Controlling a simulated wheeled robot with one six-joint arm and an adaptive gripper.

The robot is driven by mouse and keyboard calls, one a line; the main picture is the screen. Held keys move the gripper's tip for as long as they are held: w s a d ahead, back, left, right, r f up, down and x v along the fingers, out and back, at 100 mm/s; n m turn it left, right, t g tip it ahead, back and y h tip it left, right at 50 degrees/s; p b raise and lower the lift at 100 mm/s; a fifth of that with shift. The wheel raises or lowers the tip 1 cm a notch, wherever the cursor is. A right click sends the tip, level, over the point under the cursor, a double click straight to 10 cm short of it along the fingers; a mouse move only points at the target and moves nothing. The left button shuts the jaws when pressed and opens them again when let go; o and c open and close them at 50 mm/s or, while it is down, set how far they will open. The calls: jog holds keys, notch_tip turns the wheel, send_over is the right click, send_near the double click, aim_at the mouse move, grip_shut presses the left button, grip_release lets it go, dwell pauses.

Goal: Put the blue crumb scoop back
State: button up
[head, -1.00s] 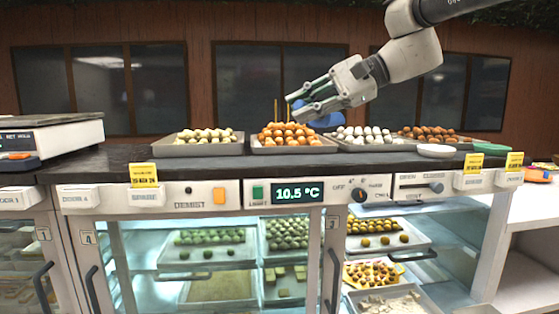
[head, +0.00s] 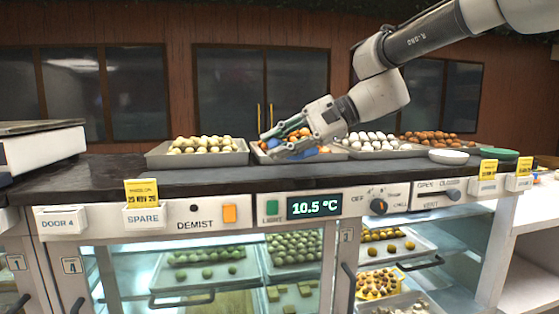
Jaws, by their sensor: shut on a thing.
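My gripper (head: 270,146) is low over the tray of orange sweets (head: 262,159) on the counter top, with its fingers pointing left. It is shut on the blue crumb scoop (head: 324,150). Only small patches of blue show around and below the fingers; the gripper hides the rest of the scoop. I cannot tell whether the scoop touches the tray or the sweets.
Trays of pale yellow sweets (head: 198,145), white sweets (head: 372,139) and brown sweets (head: 437,138) flank the gripper. A white dish (head: 448,156) and a green lid-like disc (head: 497,154) lie right. A scale stands far left. The counter's front strip is clear.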

jog(key=shift+f, duration=1.6)
jog(key=o, duration=0.9)
jog(key=shift+f, duration=0.1)
jog(key=shift+o, duration=0.2)
jog(key=v, duration=1.2)
jog(key=s+d+f+n+t+h, duration=0.1)
jog(key=s+d+f+h, duration=0.3)
jog(key=d, duration=0.6)
jog(key=s+d+f+n+t+h, duration=0.2)
jog(key=s+d+f+h, duration=0.2)
jog(key=s+d+f, duration=0.4)
jog(key=s+d+f+n+t+h, duration=0.1)
jog(key=s+d+f+h, duration=0.3)
jog(key=d, duration=0.8)
notch_tip(320, 180, down, 2)
jog(key=shift+s+d+f+n+t+h, duration=0.1)
jog(key=shift+s+d+n+t+h, duration=0.2)
jog(key=shift+s+n, duration=0.7)
jog(key=shift+s+a, duration=0.1)
jog(key=shift+s, duration=0.05)
